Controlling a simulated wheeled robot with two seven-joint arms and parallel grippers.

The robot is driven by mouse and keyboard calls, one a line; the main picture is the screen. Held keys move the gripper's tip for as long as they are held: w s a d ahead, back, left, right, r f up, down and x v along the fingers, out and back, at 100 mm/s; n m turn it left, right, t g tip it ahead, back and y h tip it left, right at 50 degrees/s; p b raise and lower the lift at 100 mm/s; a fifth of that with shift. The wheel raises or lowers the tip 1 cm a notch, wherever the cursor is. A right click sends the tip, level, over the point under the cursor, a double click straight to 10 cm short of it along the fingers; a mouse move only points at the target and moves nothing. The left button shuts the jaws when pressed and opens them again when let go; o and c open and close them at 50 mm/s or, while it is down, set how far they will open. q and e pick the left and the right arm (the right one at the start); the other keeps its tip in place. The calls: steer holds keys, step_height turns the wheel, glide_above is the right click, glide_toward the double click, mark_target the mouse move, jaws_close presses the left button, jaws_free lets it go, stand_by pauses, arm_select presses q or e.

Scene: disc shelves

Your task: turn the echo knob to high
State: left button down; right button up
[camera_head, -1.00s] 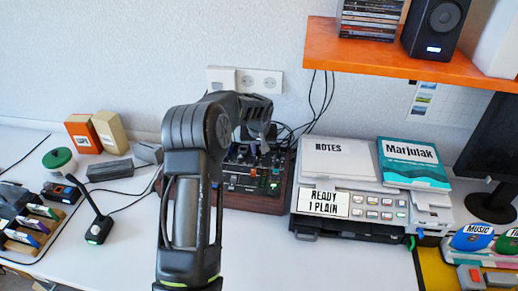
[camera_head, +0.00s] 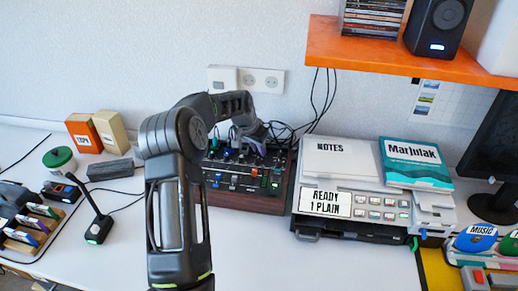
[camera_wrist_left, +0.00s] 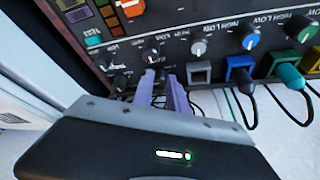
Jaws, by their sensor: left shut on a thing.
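The mixer (camera_head: 262,205) is a dark panel in a reddish-brown wooden frame, standing near the wall in the head view. My left gripper (camera_wrist_left: 161,88) reaches over the mixer's far side. Its purple fingers are shut on a small dark knob, mostly hidden between them. I cannot read an echo label. In the head view the fingertips of this gripper (camera_head: 256,146) are partly hidden. My right gripper is not in view.
A grey printer (camera_head: 372,207) stands to the right of the mixer, with notes and a teal book on top. A desk microphone (camera_head: 98,228) stands to the left. Black cables run behind the mixer. An orange shelf (camera_head: 400,58) hangs above right.

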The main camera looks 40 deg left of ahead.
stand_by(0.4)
arm_select(q)
steer(key=c, duration=1.3)
jaws_free()
steer(key=shift+a, duration=0.1)
steer(key=shift+r, duration=0.1)
